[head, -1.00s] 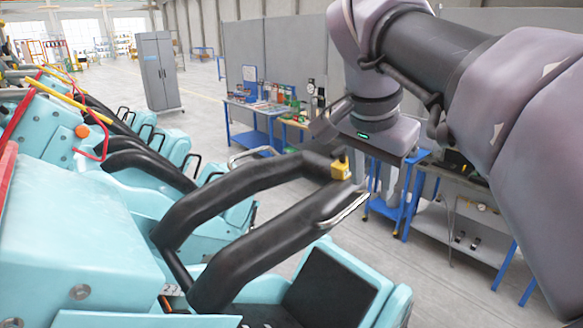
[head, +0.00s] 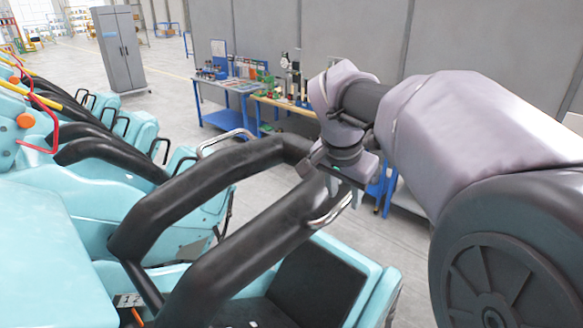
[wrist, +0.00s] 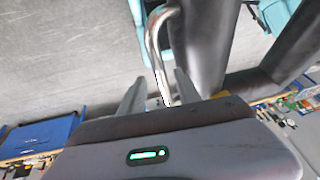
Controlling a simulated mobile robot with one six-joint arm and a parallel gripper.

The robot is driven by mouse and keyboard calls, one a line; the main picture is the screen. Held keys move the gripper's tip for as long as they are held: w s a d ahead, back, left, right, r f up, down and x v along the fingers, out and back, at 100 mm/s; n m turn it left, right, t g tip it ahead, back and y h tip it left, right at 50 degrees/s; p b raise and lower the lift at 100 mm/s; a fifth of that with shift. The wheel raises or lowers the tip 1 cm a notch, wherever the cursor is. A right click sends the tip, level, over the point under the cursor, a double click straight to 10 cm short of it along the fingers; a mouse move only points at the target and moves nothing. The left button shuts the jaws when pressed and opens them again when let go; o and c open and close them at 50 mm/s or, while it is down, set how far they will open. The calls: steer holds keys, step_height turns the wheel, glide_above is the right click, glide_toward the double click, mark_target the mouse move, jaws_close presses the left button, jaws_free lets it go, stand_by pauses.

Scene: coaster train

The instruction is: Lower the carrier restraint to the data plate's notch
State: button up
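The carrier restraint is a pair of thick black padded bars (head: 235,255), raised at a slant over a turquoise seat with a black pad. A bent metal handle (head: 331,208) sits at its upper end. My gripper (wrist: 157,88) is open at this handle. In the wrist view the metal handle (wrist: 152,42) runs between the two fingers, with gaps visible on both sides. A small grey plate with dark marks (head: 128,300) shows by the restraint's lower end, with an orange strip below it. It may be the data plate; its notch is too small to make out.
More turquoise seats with black restraints (head: 95,150) stand in a row at left. Workbenches with tools (head: 240,88) and a grey cabinet (head: 120,48) stand behind. Open floor lies between the seats and the benches.

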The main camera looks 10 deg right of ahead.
steer(key=shift+w+d+f, duration=0.1)
steer(key=shift+f, duration=0.5)
steer(key=shift+w+d+f, duration=0.1)
steer(key=shift+w+f, duration=0.25)
steer(key=shift+f, duration=0.05)
steer(key=shift+s, duration=0.1)
steer(key=shift+c, duration=1.1)
jaws_close()
